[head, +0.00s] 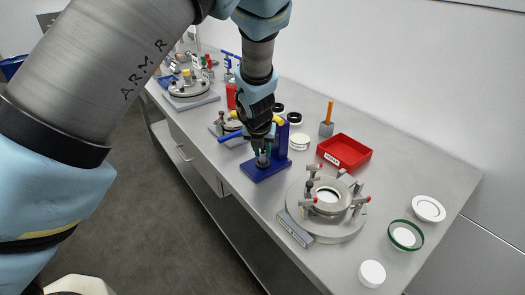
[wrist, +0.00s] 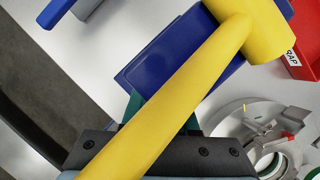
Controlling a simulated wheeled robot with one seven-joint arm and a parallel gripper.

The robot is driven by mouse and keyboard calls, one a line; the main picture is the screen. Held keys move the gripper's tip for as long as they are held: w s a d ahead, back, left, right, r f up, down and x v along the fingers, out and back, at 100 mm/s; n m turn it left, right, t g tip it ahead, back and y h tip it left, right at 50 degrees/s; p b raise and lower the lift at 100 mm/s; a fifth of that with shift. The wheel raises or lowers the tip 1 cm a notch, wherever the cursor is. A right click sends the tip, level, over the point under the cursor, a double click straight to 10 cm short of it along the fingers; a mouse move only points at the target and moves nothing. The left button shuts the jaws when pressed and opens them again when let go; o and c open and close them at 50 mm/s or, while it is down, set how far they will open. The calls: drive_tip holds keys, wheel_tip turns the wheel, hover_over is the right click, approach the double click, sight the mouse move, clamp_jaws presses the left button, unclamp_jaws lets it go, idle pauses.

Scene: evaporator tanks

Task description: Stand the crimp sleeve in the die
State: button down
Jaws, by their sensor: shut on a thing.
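The blue press (head: 282,140) stands on its blue base (head: 268,172) near the middle of the bench; it also shows in the wrist view (wrist: 150,60). Its yellow lever (wrist: 175,95) crosses the wrist view in front of the fingers. My gripper (head: 263,157) points down over the base, just in front of the press column. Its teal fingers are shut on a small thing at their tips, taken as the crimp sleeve. The sleeve and the die are mostly hidden by the fingers and lever, so I cannot tell whether they touch.
A red tray (head: 344,151) and a grey block with an orange handle (head: 327,122) stand behind right. A round grey flange with clamps (head: 327,208) is right of the base. White discs (head: 372,273) lie farther right. Another flange assembly (head: 190,90) stands at the far left.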

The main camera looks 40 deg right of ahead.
idle(0.4)
drive_tip(key=c, duration=0.6)
unclamp_jaws()
drive_tip(key=shift+a, duration=0.1)
drive_tip(key=shift+s+a+b, duration=0.65)
drive_tip(key=shift+a+b, duration=0.25)
drive_tip(key=shift+a, duration=0.45)
drive_tip(key=shift+s+a+b, duration=0.6)
drive_tip(key=shift+a+b, duration=0.3)
drive_tip(key=shift+a, duration=0.45)
drive_tip(key=shift+s+a+b, duration=0.65)
drive_tip(key=shift+a+b, duration=0.25)
drive_tip(key=shift+a, duration=0.45)
